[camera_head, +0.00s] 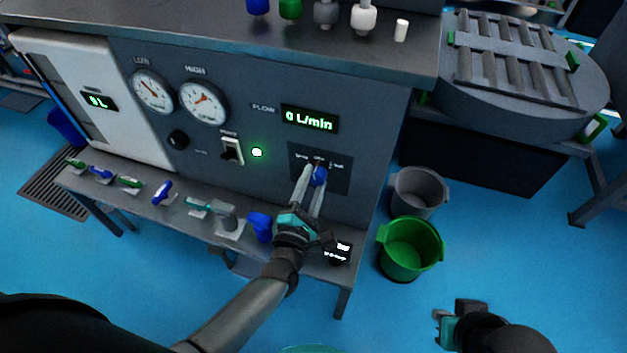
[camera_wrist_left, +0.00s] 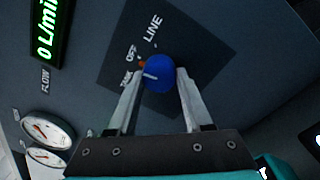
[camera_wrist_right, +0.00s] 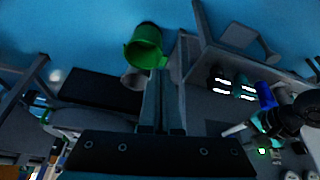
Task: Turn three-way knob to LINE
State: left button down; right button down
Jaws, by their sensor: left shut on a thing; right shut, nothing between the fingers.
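The three-way knob is a blue round knob (camera_head: 319,176) on a dark square plate (camera_head: 337,182) at the panel's lower right. It also shows as the blue knob (camera_wrist_left: 159,73) in the left wrist view, with labels LINE and OFF and a third, blurred one around it. A short white mark on it faces left in that view; I cannot tell exactly which label it matches. My left gripper (camera_head: 312,184) is shut on the knob, one finger on each side (camera_wrist_left: 158,90). My right gripper (camera_head: 440,327) is shut and empty, low at the right, away from the panel.
A flow display (camera_head: 309,119) reads 0 L/min. Two gauges (camera_head: 203,102), a switch (camera_head: 231,150) and a lit green lamp (camera_head: 257,152) are left of the knob. Several handles lie on the ledge below. A green bucket (camera_head: 410,248) and grey bucket (camera_head: 418,191) stand at right.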

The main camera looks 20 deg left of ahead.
pick_arm(q)
jog(key=m, duration=0.4)
jog(key=shift+a+p, duration=0.1)
jog(key=shift+p, duration=0.3)
jog(key=m, duration=0.2)
jog(key=shift+m+p, duration=0.35)
jog(key=shift+m, duration=0.05)
jog(key=m+p, duration=0.1)
jog(key=m, duration=0.4)
jog(key=shift+r+m+h, duration=0.15)
jog(key=shift+m+h, duration=0.15)
jog(key=shift+m, duration=0.1)
pick_arm(e)
notch_tip(320, 180, down, 6)
jog(key=g, duration=0.1)
jog(key=shift+s+f, duration=0.25)
jog(key=shift+f, duration=0.1)
pick_arm(q)
jog(key=shift+c, duration=1.6)
grip_release()
